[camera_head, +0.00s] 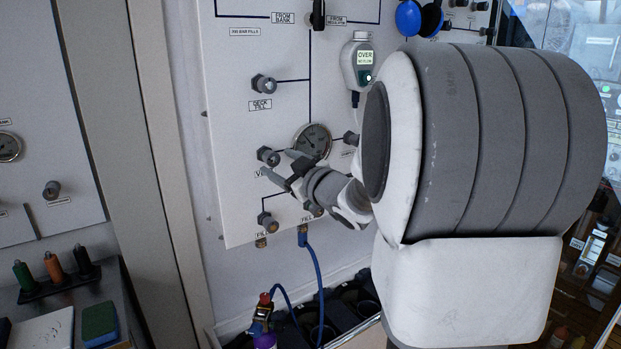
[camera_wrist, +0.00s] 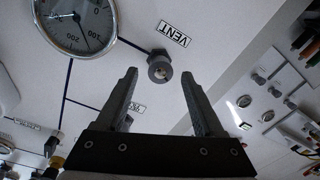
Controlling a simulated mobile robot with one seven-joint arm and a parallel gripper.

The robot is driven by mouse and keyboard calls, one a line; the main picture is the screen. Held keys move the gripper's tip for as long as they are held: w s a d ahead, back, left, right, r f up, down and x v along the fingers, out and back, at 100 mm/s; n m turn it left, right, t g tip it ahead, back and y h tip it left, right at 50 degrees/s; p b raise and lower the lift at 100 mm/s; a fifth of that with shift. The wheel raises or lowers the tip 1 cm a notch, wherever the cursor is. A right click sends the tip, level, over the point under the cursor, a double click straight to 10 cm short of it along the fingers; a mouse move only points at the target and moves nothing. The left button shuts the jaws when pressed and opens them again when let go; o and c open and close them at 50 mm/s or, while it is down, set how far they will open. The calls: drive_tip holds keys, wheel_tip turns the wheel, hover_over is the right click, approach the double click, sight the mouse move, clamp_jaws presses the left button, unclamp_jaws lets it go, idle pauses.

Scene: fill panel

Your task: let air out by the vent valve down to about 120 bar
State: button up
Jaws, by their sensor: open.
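The vent valve knob (camera_wrist: 160,67) is a dark round knob beside a VENT label (camera_wrist: 173,33) on the white panel. It also shows in the head view (camera_head: 267,156). My gripper (camera_wrist: 159,74) is open and empty. In the wrist view the knob appears between and just beyond the two fingertips, with no contact visible. In the head view my gripper (camera_head: 276,163) is at the panel, close to the knob. The pressure gauge (camera_wrist: 78,20) is partly cut off in the wrist view. It also shows in the head view (camera_head: 313,140), too small to read.
A meter (camera_head: 357,62) reading OVER hangs on the panel. Other knobs, including the deck fill knob (camera_head: 264,84), surround the vent. A blue hose (camera_head: 314,262) hangs below the panel. My arm hides the panel's right side.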

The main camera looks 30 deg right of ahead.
drive_tip(key=s+d+p, duration=0.1)
drive_tip(key=s+p, duration=0.1)
drive_tip(key=s, duration=1.2)
drive_tip(key=shift+s+d, duration=0.15)
drive_tip(key=shift+s, duration=0.25)
drive_tip(key=shift+r, duration=0.1)
